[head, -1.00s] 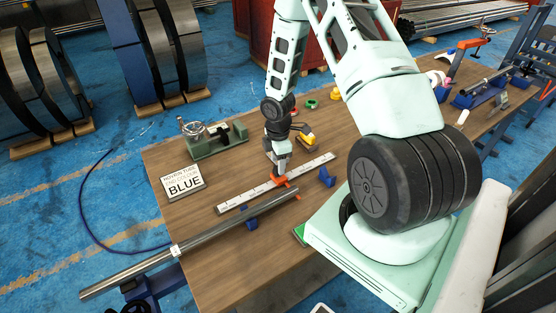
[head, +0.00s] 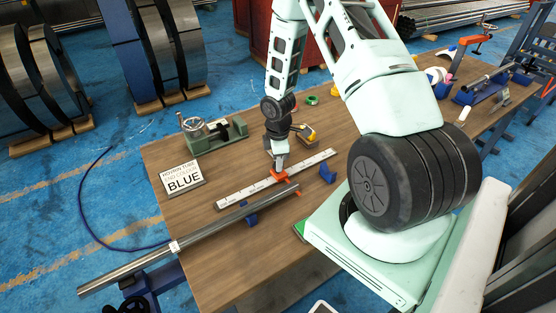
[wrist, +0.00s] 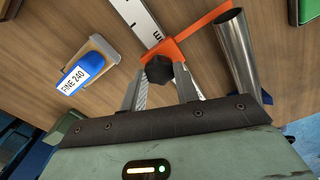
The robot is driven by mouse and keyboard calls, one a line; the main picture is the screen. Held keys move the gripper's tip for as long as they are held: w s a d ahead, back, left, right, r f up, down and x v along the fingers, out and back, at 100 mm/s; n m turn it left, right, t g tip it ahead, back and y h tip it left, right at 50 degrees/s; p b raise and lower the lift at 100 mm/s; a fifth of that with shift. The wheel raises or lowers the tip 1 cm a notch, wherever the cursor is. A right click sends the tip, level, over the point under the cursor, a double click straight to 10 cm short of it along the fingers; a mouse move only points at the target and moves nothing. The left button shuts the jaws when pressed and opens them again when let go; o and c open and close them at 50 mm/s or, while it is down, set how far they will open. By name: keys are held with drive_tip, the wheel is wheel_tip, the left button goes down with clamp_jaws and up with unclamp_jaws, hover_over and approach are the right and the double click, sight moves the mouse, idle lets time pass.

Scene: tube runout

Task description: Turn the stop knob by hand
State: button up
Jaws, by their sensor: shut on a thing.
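The stop knob is a small black faceted knob (wrist: 159,70) on an orange stop (wrist: 190,36). The stop sits on the white scale (wrist: 137,22), and its orange arm reaches toward the end of a steel tube (wrist: 238,55). My gripper (wrist: 161,82) is shut on the knob, with one finger on each side of it. In the head view my gripper (head: 279,164) points down at the orange stop (head: 284,177) on the scale (head: 232,198). The knob is hidden there by the gripper. The tube (head: 150,253) lies alongside the scale on blue supports (head: 251,219).
A sign reading BLUE (head: 183,179) and a green vise-like fixture (head: 215,142) stand at the left of the wooden bench. A yellow item (head: 307,134) lies behind my gripper. A blue block marked FINE 240 (wrist: 82,74) lies nearby. A blue block (head: 327,173) is right of the stop.

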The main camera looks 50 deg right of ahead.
drive_tip(key=o, duration=0.8)
drive_tip(key=shift+m, duration=0.5)
drive_tip(key=shift+o, duration=0.2)
wheel_tip(320, 180, up, 6)
drive_tip(key=p, duration=0.5)
drive_tip(key=shift+w+r, duration=0.1)
drive_tip(key=shift+r, duration=0.25)
wheel_tip(320, 180, up, 17)
drive_tip(key=b, duration=0.2)
drive_tip(key=shift+f, duration=0.15)
